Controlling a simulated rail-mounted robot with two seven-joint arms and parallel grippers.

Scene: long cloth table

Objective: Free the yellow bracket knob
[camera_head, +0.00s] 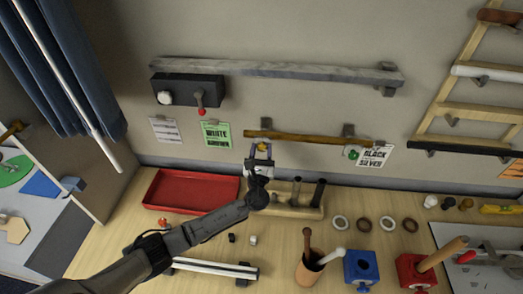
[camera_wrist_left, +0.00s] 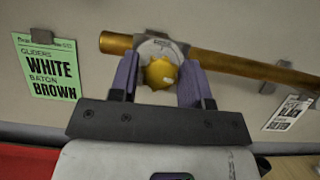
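The yellow bracket knob (camera_wrist_left: 160,74) is on the front of a pale bracket (camera_wrist_left: 153,46) that carries a brown wooden rod (camera_wrist_left: 230,62). My left gripper (camera_wrist_left: 158,82) reaches up to it, with one purple-padded finger on each side of the knob. The fingers look spread, with a narrow gap to the knob at the left; contact at the right is unclear. In the head view my left gripper (camera_head: 261,153) is at the left end of the rod (camera_head: 310,138), and a bit of the yellow knob (camera_head: 263,146) shows between the fingers. My right gripper is not in view.
A green sign (camera_head: 216,134) hangs left of the bracket. A green knob (camera_head: 354,155) is at the rod's other bracket. Below are a red tray (camera_head: 191,205), a wooden block with upright pegs (camera_head: 300,212) and several rings. A grey rail (camera_head: 280,70) runs above.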

